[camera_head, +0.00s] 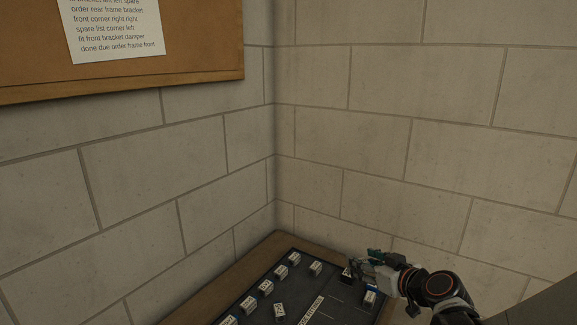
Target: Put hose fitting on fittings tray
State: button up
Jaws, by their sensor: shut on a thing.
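My gripper (364,265) reaches in from the lower right over a dark tray (338,290) on a wooden table. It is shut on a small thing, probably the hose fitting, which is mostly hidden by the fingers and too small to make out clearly. A teal-green patch shows at the top of the fingers. The tray has a white label strip (311,309), whose lettering is too small to read surely. I cannot tell whether the held thing touches the tray.
Several small pieces with white labels, such as one at the back (316,268) and one in front (279,312), stand on the tray. Block walls (330,150) meet behind the table. A notice board (200,50) hangs upper left.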

jog(key=shift+s+d+r+m+h, duration=0.1)
jog(key=shift+s+r+m+h, duration=0.2)
jog(key=shift+m+h, duration=0.2)
jog(key=shift+w, duration=0.1)
jog(key=shift+w+f+n+y, duration=0.4)
jog(key=shift+f+n+y, duration=0.05)
jog(key=shift+n+y, duration=0.5)
jog(key=shift+w+n+g+y, duration=0.15)
jog(key=shift+n+g+y, duration=0.4)
jog(key=shift+y, duration=0.1)
jog(key=shift+r+n+g+y, duration=0.1)
jog(key=shift+n+g+y, duration=0.25)
jog(key=shift+n+y, duration=0.15)
jog(key=shift+s+d+r+n+g+y, duration=0.2)
jog(key=shift+s+r+n+g+y, duration=0.25)
jog(key=shift+r+n+g+y, duration=0.4)
jog(key=shift+s+d+r+n+g+y, duration=0.15)
jog(key=shift+s+r+n+g+y, duration=0.35)
jog(key=shift+n+g+y, duration=0.5)
jog(key=shift+w+h, duration=0.1)
jog(key=shift+h, duration=0.15)
